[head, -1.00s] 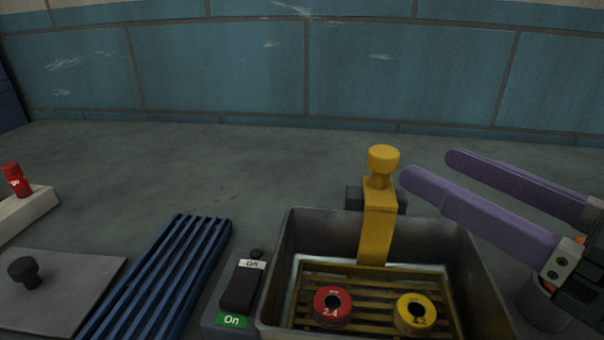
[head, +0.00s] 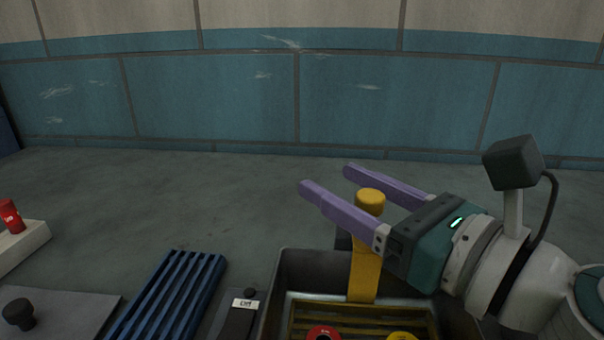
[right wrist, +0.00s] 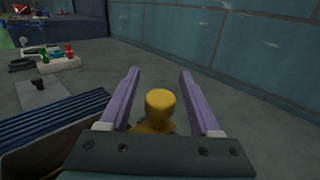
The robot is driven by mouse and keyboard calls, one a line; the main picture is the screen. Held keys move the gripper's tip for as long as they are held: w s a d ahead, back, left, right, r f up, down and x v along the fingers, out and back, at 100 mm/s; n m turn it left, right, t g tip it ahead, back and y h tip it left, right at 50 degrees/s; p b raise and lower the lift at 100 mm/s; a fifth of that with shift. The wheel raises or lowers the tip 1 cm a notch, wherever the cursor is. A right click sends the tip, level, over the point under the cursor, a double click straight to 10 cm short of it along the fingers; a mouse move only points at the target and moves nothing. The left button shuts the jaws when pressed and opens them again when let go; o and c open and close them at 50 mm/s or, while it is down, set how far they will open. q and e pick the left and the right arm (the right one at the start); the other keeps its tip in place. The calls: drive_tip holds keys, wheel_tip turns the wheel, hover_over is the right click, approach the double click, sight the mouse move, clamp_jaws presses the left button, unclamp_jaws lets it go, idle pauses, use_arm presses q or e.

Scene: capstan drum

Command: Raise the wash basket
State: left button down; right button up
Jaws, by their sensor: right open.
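The wash basket is a yellow slatted rack (head: 345,318) sitting low in a dark grey metal tank (head: 300,262). Its upright yellow handle (head: 365,272) ends in a round knob (head: 370,199), which also shows in the right wrist view (right wrist: 160,108). A red ring (head: 323,333) and a yellow ring (head: 402,336) lie on the rack, cut by the lower picture edge. My right gripper (head: 325,177) is open, with one purple finger on each side of the knob. I see no finger pressing on it. My left gripper is not in view.
Left of the tank are a switch (head: 240,318) with a label that reads "Off" and a blue slatted rack (head: 170,295). Farther left are a grey plate with a black knob (head: 18,313) and a red piece on a pale block (head: 25,245). A tiled wall stands behind clear bench.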

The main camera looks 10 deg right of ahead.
clamp_jaws()
idle(0.5)
idle(0.8)
